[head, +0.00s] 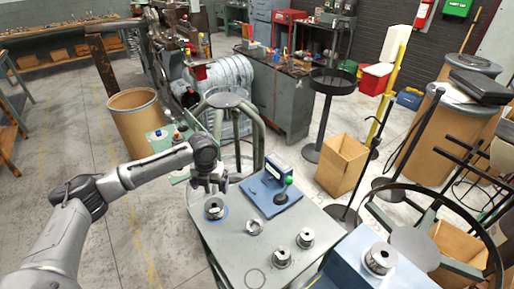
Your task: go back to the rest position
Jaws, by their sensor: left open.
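My left arm comes in from the left, and its gripper (209,186) points down over the near grey table (232,258). The gripper is open. Just below it on the table is a dark-centred metal ring part (214,208) on a blue base. I cannot tell whether the fingertips touch it. My right gripper is not in view.
The table also bears a blue device with a green knob (281,196) and several metal ring parts (282,258). A blue block with another ring part (381,258) is at the right. A cardboard box (342,163) and a brown drum (137,122) stand beyond. Open floor lies left.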

